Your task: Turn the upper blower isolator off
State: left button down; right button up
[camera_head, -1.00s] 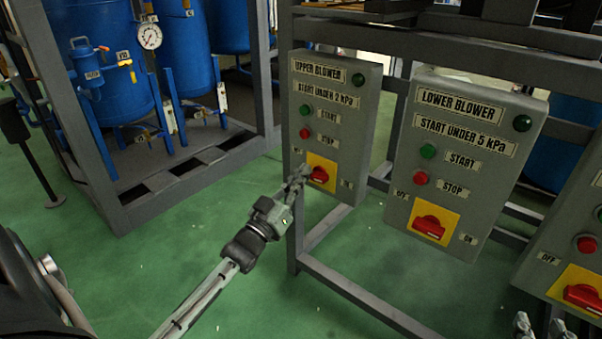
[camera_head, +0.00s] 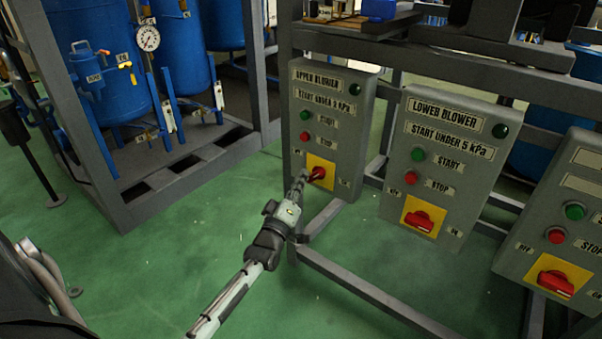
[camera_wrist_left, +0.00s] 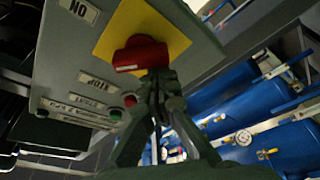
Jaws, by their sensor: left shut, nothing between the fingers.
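The upper blower panel (camera_head: 336,100) is a grey box with a green and a red button. Its isolator is a red knob (camera_head: 318,173) on a yellow plate (camera_head: 322,164), low on the panel. My left gripper (camera_head: 301,178) is shut, with its tips at the left side of the knob. In the left wrist view the red knob (camera_wrist_left: 141,56) sits just beyond the fingertips (camera_wrist_left: 155,78), which look to be at its edge. Whether they touch it I cannot tell. Nothing is between the fingers. My right gripper does not show.
The lower blower panel (camera_head: 447,160) with its own red isolator (camera_head: 420,219) stands to the right. A third panel (camera_head: 560,220) is further right. A grey frame (camera_head: 365,290) runs below the panels. Blue tanks (camera_head: 110,75) stand at the back left. Green floor is free left of the frame.

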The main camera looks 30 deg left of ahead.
pick_arm(q)
jog(key=n+p, duration=0.1)
jog(key=n, duration=0.1)
jog(key=n+g+p, duration=0.1)
jog(key=n+p, duration=0.1)
jog(key=n, duration=0.1)
jog(key=shift+d+f+n+g+y, duration=0.25)
jog(key=shift+f+n+g+y, duration=0.05)
jog(key=shift+f+g+y, duration=0.1)
jog(key=shift+d+f+n+p, duration=0.1)
jog(key=shift+f+n+p, duration=0.15)
jog(key=shift+n+p, duration=0.25)
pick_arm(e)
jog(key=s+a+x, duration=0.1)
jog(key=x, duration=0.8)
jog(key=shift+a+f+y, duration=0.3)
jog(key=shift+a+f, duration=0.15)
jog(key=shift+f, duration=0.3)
